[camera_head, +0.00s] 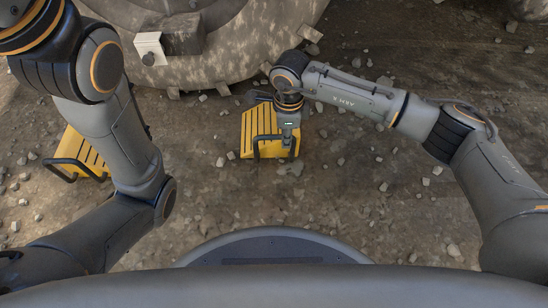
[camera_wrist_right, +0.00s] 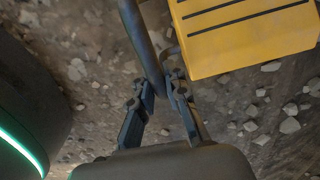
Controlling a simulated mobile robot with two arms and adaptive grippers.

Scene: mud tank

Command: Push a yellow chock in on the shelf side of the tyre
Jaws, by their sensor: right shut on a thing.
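A yellow chock (camera_head: 258,128) with dark slots lies on the muddy ground just below the big muddy tyre (camera_head: 245,45) in the head view. Its upper end is close to the tyre; I cannot tell whether they touch. My right gripper (camera_head: 291,152) is at the chock's lower right. In the right wrist view the gripper (camera_wrist_right: 165,88) is shut on the chock's dark bar handle (camera_wrist_right: 142,38), beside the yellow body (camera_wrist_right: 245,38). A second yellow chock (camera_head: 75,150) lies at the left, partly behind my left arm. My left gripper is out of view.
A grey block with a pale plate (camera_head: 150,48) sits against the tyre. Loose stones are scattered over the ground (camera_head: 350,215). Open ground lies to the right of the held chock and below it.

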